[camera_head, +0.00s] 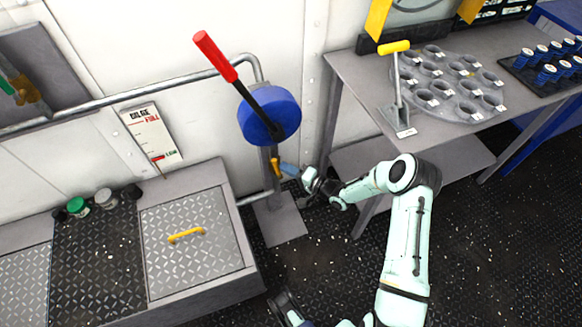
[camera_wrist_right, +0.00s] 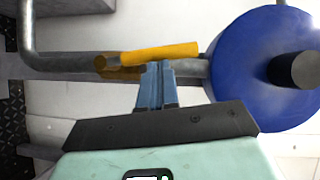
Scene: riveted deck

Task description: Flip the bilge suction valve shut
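The bilge suction valve shows as a small yellow lever (camera_head: 276,167) on the pipe below the blue pump body (camera_head: 269,116). In the right wrist view the yellow lever (camera_wrist_right: 160,54) lies roughly along the grey pipe (camera_wrist_right: 70,64), slightly tilted, with the blue pump body (camera_wrist_right: 250,75) to its right. My right gripper (camera_head: 287,169) is beside the lever. Its blue fingers (camera_wrist_right: 158,66) are together with nothing visible between them, and their tips reach the lever's edge; I cannot tell whether they touch it.
A red-gripped pump handle (camera_head: 215,56) rises above the pump. A bilge gauge (camera_head: 151,137) hangs on the wall. A hatch with a yellow handle (camera_head: 186,235) is at left. A grey bench (camera_head: 360,75) with a yellow-topped lever (camera_head: 397,80) stands at right.

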